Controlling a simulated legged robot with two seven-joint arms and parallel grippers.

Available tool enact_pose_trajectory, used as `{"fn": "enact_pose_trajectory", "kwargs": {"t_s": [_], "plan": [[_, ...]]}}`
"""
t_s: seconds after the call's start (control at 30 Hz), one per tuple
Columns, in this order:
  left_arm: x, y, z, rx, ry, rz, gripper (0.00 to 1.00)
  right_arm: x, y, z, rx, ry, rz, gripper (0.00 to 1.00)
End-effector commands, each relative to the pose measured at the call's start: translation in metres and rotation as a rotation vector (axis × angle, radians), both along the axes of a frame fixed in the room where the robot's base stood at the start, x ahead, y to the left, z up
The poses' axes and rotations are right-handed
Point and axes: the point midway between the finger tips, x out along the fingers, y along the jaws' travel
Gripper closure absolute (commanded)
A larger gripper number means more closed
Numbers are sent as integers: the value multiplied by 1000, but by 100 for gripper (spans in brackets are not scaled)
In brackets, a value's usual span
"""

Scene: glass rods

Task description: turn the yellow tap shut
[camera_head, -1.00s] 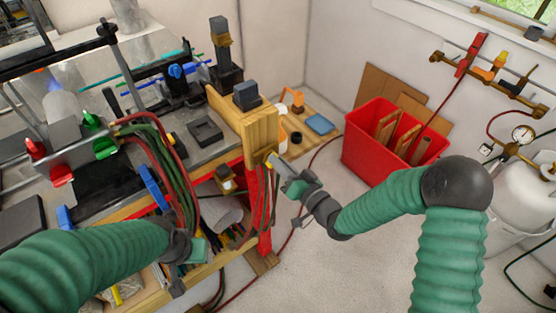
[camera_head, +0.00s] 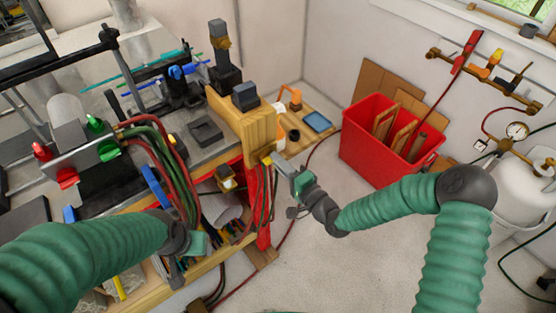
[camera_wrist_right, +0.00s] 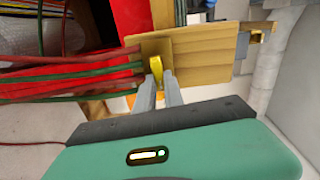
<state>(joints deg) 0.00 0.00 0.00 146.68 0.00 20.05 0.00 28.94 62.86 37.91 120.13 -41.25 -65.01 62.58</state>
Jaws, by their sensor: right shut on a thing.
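The yellow tap (camera_head: 267,159) is on the side of a wooden block at the bench's right end. In the right wrist view the yellow tap (camera_wrist_right: 156,72) stands between my fingertips. My right gripper (camera_head: 278,164) reaches it from the right and is shut on it. In the right wrist view, the fingers of my right gripper (camera_wrist_right: 160,82) press its two sides and partly hide it. My left gripper (camera_head: 180,270) hangs by the bench's front, away from the tap; its fingers are too unclear to read.
Red and green hoses (camera_wrist_right: 70,75) run close beside the tap. The torch block (camera_head: 85,150) with red and green knobs stands on the bench at left. A red bin (camera_head: 365,150) and a white gas cylinder (camera_head: 525,190) stand to the right. Floor between them is clear.

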Motion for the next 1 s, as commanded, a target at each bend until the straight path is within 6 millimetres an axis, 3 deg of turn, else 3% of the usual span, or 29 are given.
{"fn": "enact_pose_trajectory", "kwargs": {"t_s": [0.77,0.8,0.93,1.0], "plan": [[0,0,2,0,0,0,50,1,-3,-5,79,68,-6,100],[0,0,2,0,0,0,50,1,-3,-5,79,68,-6,82],[0,0,2,0,0,0,50,0,-2,-4,79,65,-4,65],[0,0,2,0,0,0,50,0,-2,-4,79,65,-3,65]]}}
